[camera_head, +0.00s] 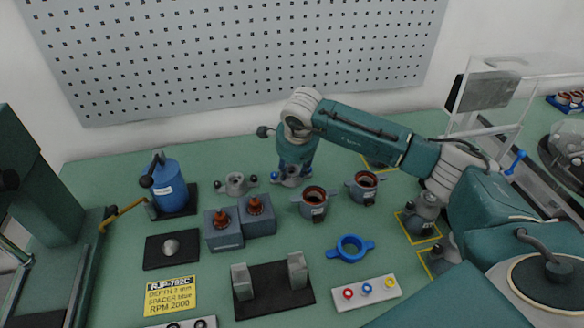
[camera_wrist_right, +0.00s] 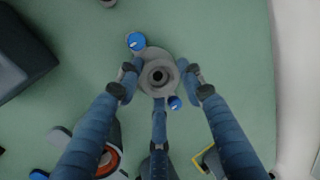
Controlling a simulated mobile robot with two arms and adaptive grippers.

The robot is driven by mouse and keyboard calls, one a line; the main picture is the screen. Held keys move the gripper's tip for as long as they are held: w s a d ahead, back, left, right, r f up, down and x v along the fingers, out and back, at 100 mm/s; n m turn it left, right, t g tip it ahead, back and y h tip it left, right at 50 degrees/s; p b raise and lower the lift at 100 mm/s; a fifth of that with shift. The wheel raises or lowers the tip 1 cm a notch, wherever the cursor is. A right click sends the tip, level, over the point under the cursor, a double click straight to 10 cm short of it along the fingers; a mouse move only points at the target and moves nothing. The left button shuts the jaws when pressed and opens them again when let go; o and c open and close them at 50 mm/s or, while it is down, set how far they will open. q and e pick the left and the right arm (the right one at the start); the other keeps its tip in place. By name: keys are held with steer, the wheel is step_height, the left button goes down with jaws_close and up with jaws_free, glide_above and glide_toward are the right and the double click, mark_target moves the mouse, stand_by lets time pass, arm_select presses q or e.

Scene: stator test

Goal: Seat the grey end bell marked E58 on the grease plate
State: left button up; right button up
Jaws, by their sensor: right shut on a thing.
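My right gripper (camera_head: 291,168) points down at the back middle of the bench, its fingers around a grey end bell (camera_head: 290,181) with blue-tipped ears. In the right wrist view the fingers (camera_wrist_right: 160,85) close on the round bell (camera_wrist_right: 150,63), whose centre hole faces the camera. I cannot read a mark on it, nor tell whether it touches the bench. A black plate with a shiny dome (camera_head: 171,247), which looks like the grease plate, lies at the front left. A second grey end bell (camera_head: 236,184) with dark ears sits left of the gripper. My left gripper is not in view.
Grey blocks with copper-topped parts (camera_head: 224,236) stand between bell and plate. A blue can (camera_head: 170,186) stands behind the plate. Two grey cups with copper windings (camera_head: 313,206) are right. A blue ring (camera_head: 350,248), a black bracket stand (camera_head: 272,292) and a yellow card (camera_head: 170,296) lie in front.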

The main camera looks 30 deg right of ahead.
steer(key=shift+s+f, duration=0.1)
steer(key=shift+s, duration=0.05)
steer(key=shift+r+p, duration=1)
steer(key=shift+r, duration=1)
